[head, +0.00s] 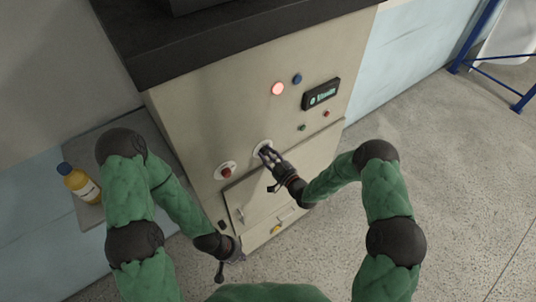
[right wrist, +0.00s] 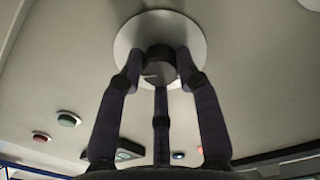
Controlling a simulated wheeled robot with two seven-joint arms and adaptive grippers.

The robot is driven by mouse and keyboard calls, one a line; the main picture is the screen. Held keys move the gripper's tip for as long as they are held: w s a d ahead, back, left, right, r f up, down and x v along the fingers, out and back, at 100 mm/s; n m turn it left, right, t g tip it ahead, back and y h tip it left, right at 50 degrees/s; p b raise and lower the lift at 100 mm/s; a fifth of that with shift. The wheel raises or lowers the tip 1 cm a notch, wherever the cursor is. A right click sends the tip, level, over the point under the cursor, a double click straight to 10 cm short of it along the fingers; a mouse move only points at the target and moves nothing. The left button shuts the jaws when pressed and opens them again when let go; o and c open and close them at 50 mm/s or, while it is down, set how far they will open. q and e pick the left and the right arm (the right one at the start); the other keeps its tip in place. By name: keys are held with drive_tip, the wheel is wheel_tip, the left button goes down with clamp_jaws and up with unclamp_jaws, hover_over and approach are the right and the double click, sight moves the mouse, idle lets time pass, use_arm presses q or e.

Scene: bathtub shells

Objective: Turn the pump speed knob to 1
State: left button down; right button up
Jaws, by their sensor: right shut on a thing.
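The pump speed knob (right wrist: 159,66) is a dark round knob on a pale round plate (right wrist: 190,30), seen in the right wrist view. In the head view its plate (head: 258,147) shows on the cabinet front, and my fingers mostly cover the knob. My right gripper (head: 268,154) is shut on the knob, its fingers around the knob's sides, as the right wrist view (right wrist: 159,72) shows. The knob's setting and any scale marks cannot be read. My left gripper (head: 223,270) hangs low before the cabinet, apart from the knob; its finger opening is too small to tell.
The beige cabinet (head: 200,125) carries a red knob (head: 227,172), a lit red lamp (head: 278,89), a blue button (head: 297,79) and a small display (head: 321,94). A yellow bottle (head: 78,183) stands at left. Open floor (head: 450,180) lies at right.

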drive_tip(key=shift+w+n+b, duration=0.1)
drive_tip(key=shift+n+b, duration=0.3)
drive_tip(key=shift+b, duration=0.5)
drive_tip(key=n+b, duration=1)
drive_tip(key=b, duration=0.9)
drive_tip(key=shift+f, duration=0.1)
drive_tip(key=n+b, duration=1.1)
drive_tip(key=b, duration=1.2)
drive_tip(key=shift+a+f+n, duration=0.1)
drive_tip(key=shift+n, duration=0.3)
drive_tip(key=shift+n+b, duration=0.8)
drive_tip(key=shift+b, duration=0.3)
drive_tip(key=o, duration=1.1)
drive_tip(key=shift+a, duration=0.1)
drive_tip(key=shift+o, duration=0.2)
drive_tip(key=shift+s, duration=0.2)
